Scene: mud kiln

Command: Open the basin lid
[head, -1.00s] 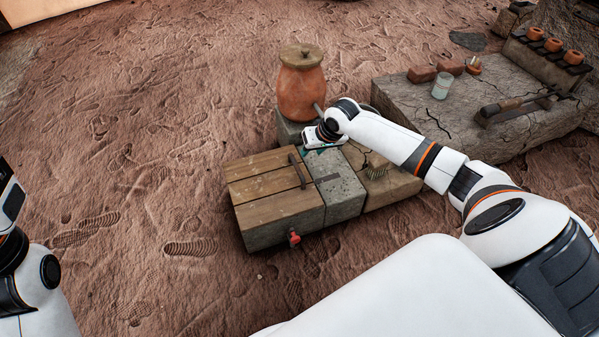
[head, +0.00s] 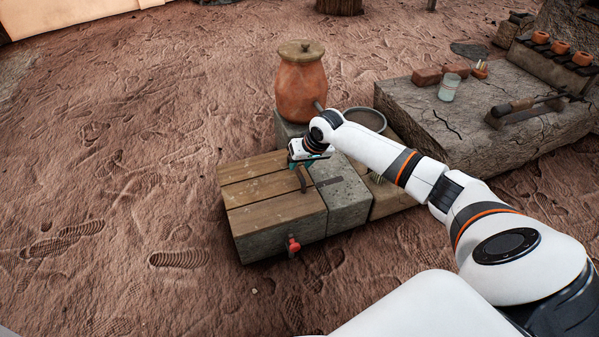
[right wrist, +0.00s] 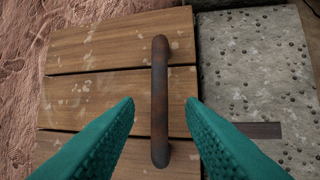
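The basin lid (head: 262,205) is made of wooden planks and lies flat on a grey stone basin (head: 285,236) with a red tap on its front. A dark curved handle (head: 301,180) stands near the lid's right side. My right gripper (head: 301,163) is at the far end of the handle, above the lid. In the right wrist view, the handle (right wrist: 160,100) shows between the two teal fingers (right wrist: 163,110), which are apart and do not visibly touch it. The lid planks (right wrist: 105,80) lie below. My left gripper is out of view.
A clay jar with a lid (head: 301,82) stands behind the basin. A round bowl (head: 366,119) sits behind my right forearm. A stone slab (head: 440,110) with bricks, a glass and tools is at right. Open ground lies to the left.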

